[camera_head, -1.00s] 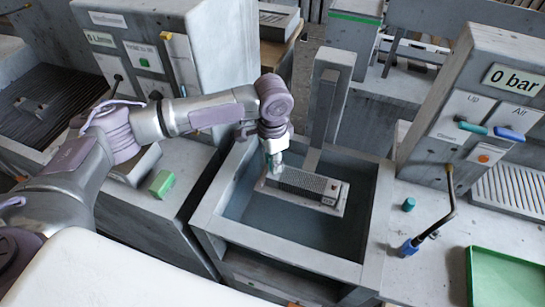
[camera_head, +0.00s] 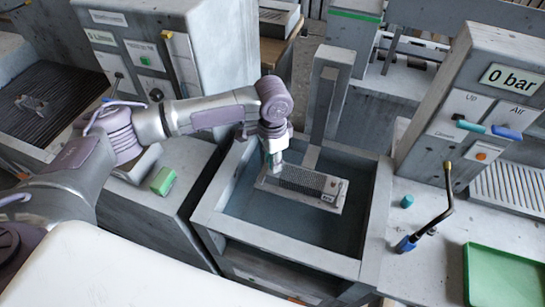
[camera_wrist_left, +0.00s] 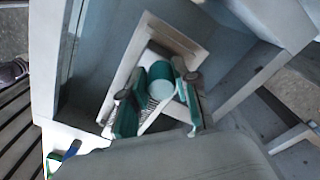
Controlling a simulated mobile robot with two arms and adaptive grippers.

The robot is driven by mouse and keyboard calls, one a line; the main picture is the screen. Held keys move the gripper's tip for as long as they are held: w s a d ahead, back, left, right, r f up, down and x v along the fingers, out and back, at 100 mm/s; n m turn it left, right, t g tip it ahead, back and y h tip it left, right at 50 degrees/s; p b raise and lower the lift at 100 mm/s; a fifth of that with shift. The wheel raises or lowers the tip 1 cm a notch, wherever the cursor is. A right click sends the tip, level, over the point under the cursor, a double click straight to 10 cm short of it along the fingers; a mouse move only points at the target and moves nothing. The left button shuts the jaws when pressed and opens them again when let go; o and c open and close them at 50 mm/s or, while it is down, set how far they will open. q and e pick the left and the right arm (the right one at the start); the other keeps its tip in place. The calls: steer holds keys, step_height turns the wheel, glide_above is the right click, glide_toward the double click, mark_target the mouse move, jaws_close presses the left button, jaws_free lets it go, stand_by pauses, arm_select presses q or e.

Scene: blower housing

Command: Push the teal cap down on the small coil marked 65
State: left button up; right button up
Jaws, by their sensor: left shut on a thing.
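The coil (camera_head: 310,181) is a grey finned block with a white label at its right end, too small to read. It sits in the open grey tank (camera_head: 290,248). My left gripper (camera_head: 272,168) points down at the coil's left end. In the left wrist view, the pads of the left gripper (camera_wrist_left: 159,92) are shut on a teal cap (camera_wrist_left: 172,74) with a pale round face. Part of the coil (camera_wrist_left: 152,108) shows behind the pads. I cannot tell whether the cap touches the coil. My right gripper is not in view.
A green tray (camera_head: 505,275) lies at the lower right. A tall grey post (camera_head: 328,95) rises at the tank's back. A green block (camera_head: 163,181) lies left.

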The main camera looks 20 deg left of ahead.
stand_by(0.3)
arm_select(q)
steer(key=shift+f+p, duration=0.15)
steer(key=shift+p, duration=0.3)
steer(key=o, duration=1)
step_height(320, 180, up, 12)
stand_by(0.5)
